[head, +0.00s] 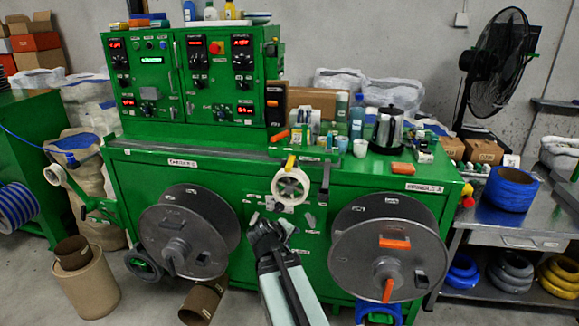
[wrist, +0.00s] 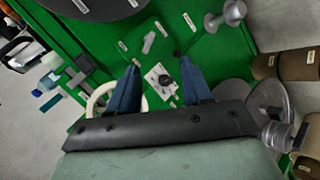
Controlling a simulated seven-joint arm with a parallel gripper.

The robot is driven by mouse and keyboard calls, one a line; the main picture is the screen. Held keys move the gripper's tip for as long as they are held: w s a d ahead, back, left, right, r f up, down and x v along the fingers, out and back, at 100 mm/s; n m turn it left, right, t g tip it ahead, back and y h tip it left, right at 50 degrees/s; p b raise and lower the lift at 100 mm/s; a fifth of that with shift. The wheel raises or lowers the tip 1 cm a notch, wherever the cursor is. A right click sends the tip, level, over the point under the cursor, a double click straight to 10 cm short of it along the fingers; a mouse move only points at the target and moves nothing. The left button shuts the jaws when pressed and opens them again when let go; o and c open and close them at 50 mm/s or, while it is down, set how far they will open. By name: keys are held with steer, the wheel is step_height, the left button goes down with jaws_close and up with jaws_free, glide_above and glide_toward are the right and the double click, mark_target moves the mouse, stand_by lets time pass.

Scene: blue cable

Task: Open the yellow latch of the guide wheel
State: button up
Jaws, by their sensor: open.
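The white guide wheel (head: 290,186) is mounted on the front of the green machine, between the two large grey spools. The yellow latch (head: 290,163) sits at the top of the wheel, just below the table edge. In the wrist view the pale rim of the wheel (wrist: 93,104) shows at left, partly hidden behind my left finger and the gripper body. I cannot make out the latch there. My gripper (head: 271,222) is open and empty, below and slightly left of the wheel in the head view. Its two blue fingers (wrist: 159,63) are apart, facing the green panel.
The left spool (head: 160,215) and right spool (head: 345,255) flank the arm. A small white plate with a black knob (wrist: 158,77) shows between my fingers. Bottles, a kettle (head: 388,130) and boxes crowd the table top. A cardboard drum (head: 85,290) stands at left.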

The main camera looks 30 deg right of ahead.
mark_target(290, 163)
steer(key=w+d+r+n+t+h, duration=0.1)
steer(key=w+r+n+t+h, duration=0.15)
steer(key=r+n, duration=0.65)
steer(key=w+d+r+n+t+h, duration=0.1)
steer(key=w+r+n+t+h, duration=0.2)
steer(key=r+n, duration=0.55)
steer(key=w+d+n, duration=0.2)
steer(key=w+d, duration=0.1)
steer(key=w+d+n+t+y, duration=0.1)
steer(key=w+d+n, duration=0.1)
steer(key=w, duration=0.2)
steer(key=w+d+f+n+t, duration=0.1)
steer(key=w+d+n, duration=0.2)
steer(key=w, duration=0.1)
steer(key=shift+d+t, duration=0.25)
steer(key=shift+d, duration=0.1)
steer(key=shift+c, duration=0.2)
jaws_close()
